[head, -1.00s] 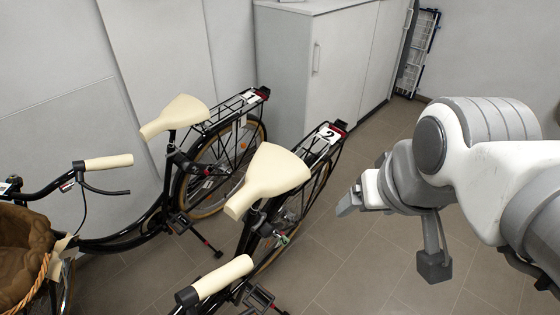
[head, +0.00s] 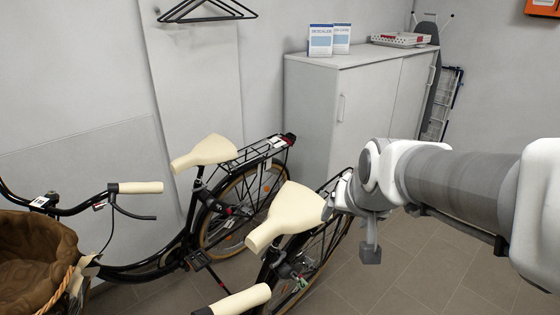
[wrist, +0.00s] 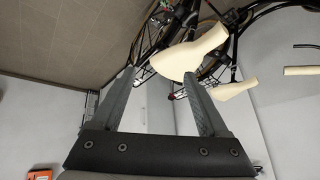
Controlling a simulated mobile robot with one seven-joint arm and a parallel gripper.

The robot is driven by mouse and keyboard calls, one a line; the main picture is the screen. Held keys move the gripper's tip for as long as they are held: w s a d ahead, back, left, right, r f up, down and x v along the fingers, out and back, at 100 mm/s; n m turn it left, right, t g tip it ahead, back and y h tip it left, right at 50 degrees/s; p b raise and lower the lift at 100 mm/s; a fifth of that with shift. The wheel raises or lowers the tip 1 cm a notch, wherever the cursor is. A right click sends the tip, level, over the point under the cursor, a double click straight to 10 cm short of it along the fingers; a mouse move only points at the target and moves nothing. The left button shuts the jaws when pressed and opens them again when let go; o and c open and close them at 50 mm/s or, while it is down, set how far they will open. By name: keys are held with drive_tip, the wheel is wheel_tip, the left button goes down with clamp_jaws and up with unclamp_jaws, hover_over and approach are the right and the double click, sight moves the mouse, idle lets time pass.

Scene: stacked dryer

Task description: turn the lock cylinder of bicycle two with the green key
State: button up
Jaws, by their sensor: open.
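Bicycle two's cream saddle (head: 287,213) is in the lower middle of the head view. Its lock (head: 288,270) is a dark part below the saddle by the rear wheel, with a small greenish spot that may be the green key (head: 299,281), too small to be sure. My gripper (head: 329,207) is just right of the saddle in the picture, and my arm covers the number 2 plate. In the wrist view my gripper (wrist: 158,74) is open and empty, with the near saddle (wrist: 190,53) beyond and between the fingertips. I cannot tell whether they touch.
Another bicycle with a cream saddle (head: 205,152) stands to the left, close to bicycle two. A wicker basket (head: 75,285) is at the lower left. A grey cabinet (head: 345,110) with boxes on top stands behind. The floor (head: 440,270) at the lower right is clear.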

drive_tip(key=w+d+f+m+b, duration=0.1)
drive_tip(key=w+d+f, duration=0.15)
drive_tip(key=f, duration=0.45)
drive_tip(key=w+d+f+m+b, duration=0.1)
drive_tip(key=w+d+f, duration=0.15)
drive_tip(key=f, duration=0.45)
drive_tip(key=m+t+y+b, duration=0.2)
drive_tip(key=m+t+b, duration=0.75)
drive_tip(key=m, duration=1.15)
approach(301, 284)
drive_tip(key=shift+g, duration=0.85)
drive_tip(key=b+x, duration=0.1)
drive_tip(key=x, duration=0.2)
drive_tip(key=r+b+x, duration=0.1)
drive_tip(key=b+x, duration=0.1)
drive_tip(key=x, duration=0.1)
drive_tip(key=b+x, duration=0.2)
drive_tip(key=x, duration=0.2)
drive_tip(key=shift+w+d+r, duration=0.1)
drive_tip(key=shift+w+r, duration=0.1)
drive_tip(key=shift+w, duration=0.05)
clamp_jaws()
